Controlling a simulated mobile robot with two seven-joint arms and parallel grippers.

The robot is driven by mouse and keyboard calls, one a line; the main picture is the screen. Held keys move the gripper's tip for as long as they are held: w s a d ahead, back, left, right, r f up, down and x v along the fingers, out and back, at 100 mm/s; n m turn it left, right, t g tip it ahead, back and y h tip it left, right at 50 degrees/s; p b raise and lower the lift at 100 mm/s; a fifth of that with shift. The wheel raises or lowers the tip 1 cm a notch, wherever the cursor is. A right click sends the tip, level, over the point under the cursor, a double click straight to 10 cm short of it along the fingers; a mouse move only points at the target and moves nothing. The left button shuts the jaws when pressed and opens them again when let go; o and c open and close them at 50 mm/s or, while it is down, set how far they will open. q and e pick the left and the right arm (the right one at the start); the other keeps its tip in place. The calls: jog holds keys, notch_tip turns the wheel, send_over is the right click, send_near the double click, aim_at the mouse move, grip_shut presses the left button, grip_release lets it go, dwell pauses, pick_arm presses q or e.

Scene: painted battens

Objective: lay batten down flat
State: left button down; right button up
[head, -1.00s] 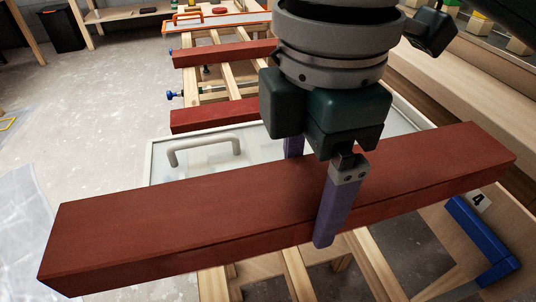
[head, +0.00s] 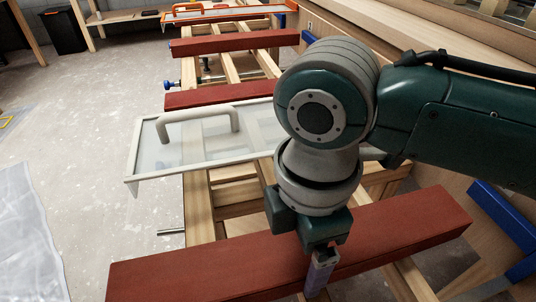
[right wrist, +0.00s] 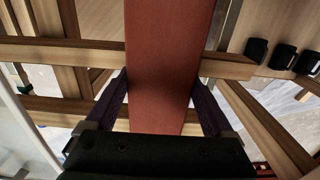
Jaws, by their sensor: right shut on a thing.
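A red painted batten (head: 205,265) lies across the lower part of the head view, long side running left to right and rising slightly to the right. My right gripper (head: 316,278) is shut on it near its middle, pointing down. The near finger shows against the batten's front face; the far one is hidden in the head view. In the right wrist view, the batten (right wrist: 162,60) runs between both purple fingers (right wrist: 157,108). The batten is over the wooden rails of a rack (head: 198,215); whether it touches them I cannot tell. My left gripper is not in view.
Two more red battens (head: 230,41) (head: 215,95) lie across the rack farther back. A frosted panel with a pale frame and handle (head: 160,176) sits between them and the held batten. A blue bracket (head: 503,215) is on the right. The floor at left is mostly clear.

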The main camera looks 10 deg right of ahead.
jog(key=shift+w+f, duration=0.1)
jog(key=shift+f, duration=0.1)
jog(key=o, duration=1.1)
jog(key=shift+f, duration=0.1)
notch_tip(320, 180, up, 12)
jog(key=p, duration=0.5)
jog(key=shift+r, duration=0.2)
